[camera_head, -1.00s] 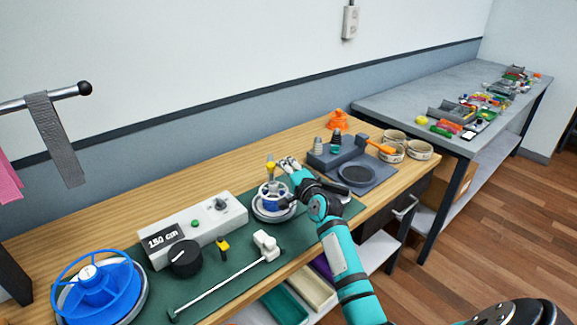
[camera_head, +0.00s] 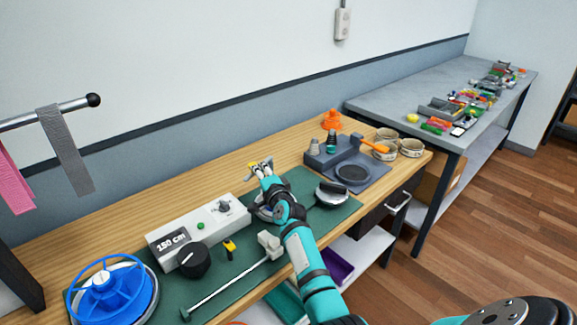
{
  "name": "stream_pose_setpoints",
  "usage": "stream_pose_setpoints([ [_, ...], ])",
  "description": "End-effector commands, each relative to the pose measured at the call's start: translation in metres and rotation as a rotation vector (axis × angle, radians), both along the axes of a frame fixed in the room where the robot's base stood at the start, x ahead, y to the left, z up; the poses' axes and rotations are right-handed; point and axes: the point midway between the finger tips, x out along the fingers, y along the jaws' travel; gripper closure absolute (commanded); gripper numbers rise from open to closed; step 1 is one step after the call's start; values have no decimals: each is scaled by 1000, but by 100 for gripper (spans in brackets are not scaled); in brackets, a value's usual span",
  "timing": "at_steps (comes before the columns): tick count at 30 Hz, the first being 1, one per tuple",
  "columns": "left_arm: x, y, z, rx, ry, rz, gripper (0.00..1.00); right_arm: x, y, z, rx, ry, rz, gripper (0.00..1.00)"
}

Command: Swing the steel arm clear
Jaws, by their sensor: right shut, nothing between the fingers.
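My right gripper (camera_head: 260,168) is shut and empty. Its fingertips are beside a small yellow-topped part (camera_head: 252,164) at the back of the green mat; I cannot tell whether they touch. A small round reel unit (camera_head: 262,213) stands below, mostly hidden by my right wrist. The yellow-topped part may belong to the steel arm, but the arm itself cannot be made out clearly. A separate steel bar (camera_head: 45,117) with a black ball end juts in at the upper left, with grey and pink straps hanging. My left gripper is not in view.
On the green mat (camera_head: 320,216) are a white 150 cm box (camera_head: 213,222), a blue wheel (camera_head: 110,292), a thin rod (camera_head: 230,290) with a white block, and a round black-handled item (camera_head: 332,194). A grey press (camera_head: 350,165) stands right. The bench's back strip is clear.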

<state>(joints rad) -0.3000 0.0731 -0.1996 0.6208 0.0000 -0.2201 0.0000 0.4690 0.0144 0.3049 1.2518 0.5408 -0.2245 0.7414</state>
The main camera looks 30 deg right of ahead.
Motion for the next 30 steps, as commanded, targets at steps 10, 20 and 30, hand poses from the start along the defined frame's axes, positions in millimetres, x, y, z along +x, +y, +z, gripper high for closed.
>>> stream_pose_setpoints([
  [10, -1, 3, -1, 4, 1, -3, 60, 13, 10, 0, 1, -1, -1, 100],
  [20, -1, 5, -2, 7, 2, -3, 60, 19, 13, 0, 0, -1, -1, 100],
  [30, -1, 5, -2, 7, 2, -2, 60, 19, 13, 1, 0, -1, -1, 100],
])
